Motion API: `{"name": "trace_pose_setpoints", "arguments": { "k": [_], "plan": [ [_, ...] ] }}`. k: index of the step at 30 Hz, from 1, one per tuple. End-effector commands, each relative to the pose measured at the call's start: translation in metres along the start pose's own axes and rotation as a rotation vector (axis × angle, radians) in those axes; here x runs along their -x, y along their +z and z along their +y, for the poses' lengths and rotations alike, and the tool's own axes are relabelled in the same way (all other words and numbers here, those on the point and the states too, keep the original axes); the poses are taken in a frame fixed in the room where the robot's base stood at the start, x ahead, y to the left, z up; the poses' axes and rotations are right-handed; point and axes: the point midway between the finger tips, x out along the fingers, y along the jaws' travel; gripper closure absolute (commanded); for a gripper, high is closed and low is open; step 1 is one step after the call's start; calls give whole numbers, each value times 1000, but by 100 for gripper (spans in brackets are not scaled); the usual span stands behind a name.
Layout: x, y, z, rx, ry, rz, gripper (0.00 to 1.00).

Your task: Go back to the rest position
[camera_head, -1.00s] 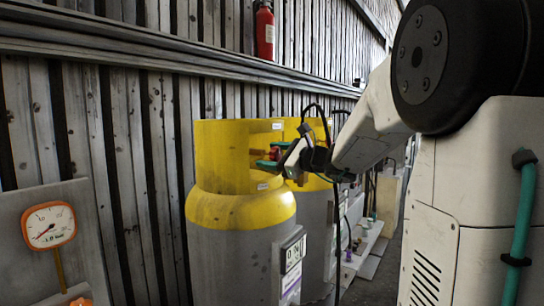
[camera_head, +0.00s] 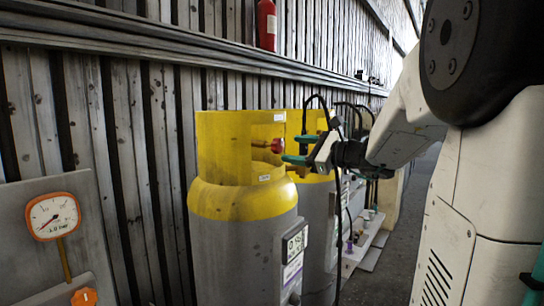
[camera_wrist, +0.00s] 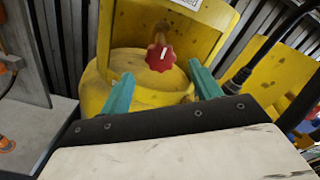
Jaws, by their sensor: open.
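My gripper (camera_head: 294,151) is at the right side of the near yellow-topped cylinder (camera_head: 245,205), outside the opening in its yellow collar. Its green fingers are spread apart with nothing between them. A red valve knob (camera_head: 277,146) sits inside the collar, just left of the fingertips and apart from them. In the wrist view, the red knob (camera_wrist: 160,57) with a white mark lies ahead, between the lines of the two green fingers (camera_wrist: 163,80). My pale arm reaches in from the right.
A second yellow-topped cylinder (camera_head: 318,200) stands close behind the first. Dark hoses (camera_head: 330,118) hang near my wrist. A pressure gauge (camera_head: 53,216) on a grey panel is at the left. A fire extinguisher (camera_head: 266,25) hangs on the plank wall. Floor shows at the right.

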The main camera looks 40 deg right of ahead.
Motion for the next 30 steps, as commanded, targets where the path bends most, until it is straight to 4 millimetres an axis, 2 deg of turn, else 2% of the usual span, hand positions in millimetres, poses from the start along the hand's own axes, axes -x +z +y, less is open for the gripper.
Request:
{"name": "trace_pose_setpoints", "arguments": {
  "k": [8,11,14,17,18,21,24,27,30],
  "plan": [
    [0,-1,1,28,6,3,37],
    [2,-14,24,106,99,48,37],
    [12,-29,73,235,284,112,37],
    [25,-29,145,425,553,138,37],
    [33,-27,173,507,666,139,37],
    [62,-24,237,726,952,120,37],
    [101,-23,287,965,1231,78,37],
    [142,-23,320,1230,1495,20,37],
    [174,-24,335,1466,1682,-32,37]
  ]
}}
